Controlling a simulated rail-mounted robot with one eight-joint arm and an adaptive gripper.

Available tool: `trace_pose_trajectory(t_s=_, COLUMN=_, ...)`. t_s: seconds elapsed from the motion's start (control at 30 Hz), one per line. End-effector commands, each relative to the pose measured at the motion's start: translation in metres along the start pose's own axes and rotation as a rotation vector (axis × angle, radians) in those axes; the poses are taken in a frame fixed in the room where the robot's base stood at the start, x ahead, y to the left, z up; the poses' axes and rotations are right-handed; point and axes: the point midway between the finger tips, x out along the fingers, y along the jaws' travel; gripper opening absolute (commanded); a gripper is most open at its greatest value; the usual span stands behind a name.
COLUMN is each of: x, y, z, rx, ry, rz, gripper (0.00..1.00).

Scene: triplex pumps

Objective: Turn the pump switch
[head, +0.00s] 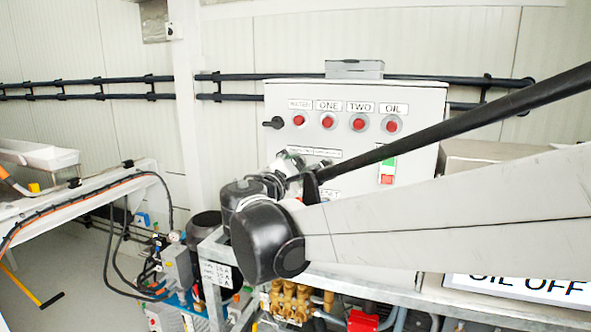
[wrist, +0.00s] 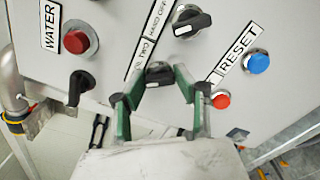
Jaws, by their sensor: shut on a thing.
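A black rotary switch knob (wrist: 158,76) on the light grey control panel (head: 355,100) sits between the green-padded fingers of my gripper (wrist: 159,70) in the wrist view. My gripper is shut on this knob. A label reading "TWO" is just above it. In the head view my gripper is in front of the panel's lower left, mostly hidden by my arm, and the held knob cannot be made out there.
Another black knob (wrist: 192,22) is above right, and one more (wrist: 80,88) is at left by the red "WATER" button (wrist: 75,41). A blue "RESET" button (wrist: 257,62) and a red one (wrist: 221,100) are at right. Pump equipment (head: 290,298) stands below the panel.

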Motion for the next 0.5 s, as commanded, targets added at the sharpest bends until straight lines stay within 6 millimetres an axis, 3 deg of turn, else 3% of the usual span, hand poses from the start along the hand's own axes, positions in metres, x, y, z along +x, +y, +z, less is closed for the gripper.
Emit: trace_pose_trajectory(t_s=0.5, x=-0.0001, y=-0.0002, z=-0.0002, rx=-0.169, ry=0.000, rz=0.000, gripper=0.03)
